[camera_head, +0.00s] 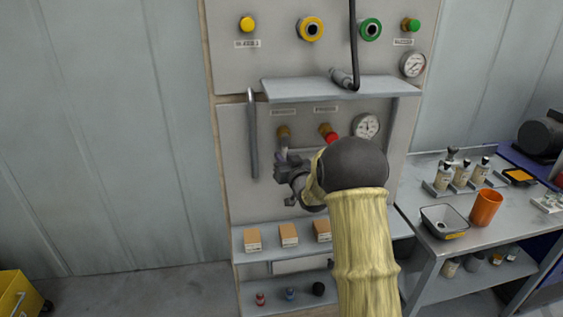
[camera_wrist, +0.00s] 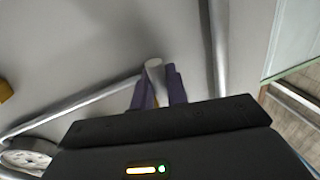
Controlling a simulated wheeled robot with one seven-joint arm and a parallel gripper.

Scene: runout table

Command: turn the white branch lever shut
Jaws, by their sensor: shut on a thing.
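The white branch lever (camera_wrist: 154,68) is a pale bar between my gripper's purple fingers (camera_wrist: 160,84) in the wrist view. The fingers are shut on it, and its rounded end sticks out past them. In the head view my gripper (camera_head: 283,160) is at the lower panel, just below the left brass valve (camera_head: 284,132). The lever is mostly hidden there by the gripper, so its exact angle is hard to tell.
A second valve with a red handle (camera_head: 331,138) sits to the right, close to my forearm. A pressure gauge (camera_head: 366,126) is beyond it. A shelf (camera_head: 330,90) juts out above, and a shelf with small boxes (camera_head: 289,235) lies below. A vertical grey pipe (camera_head: 252,135) stands left.

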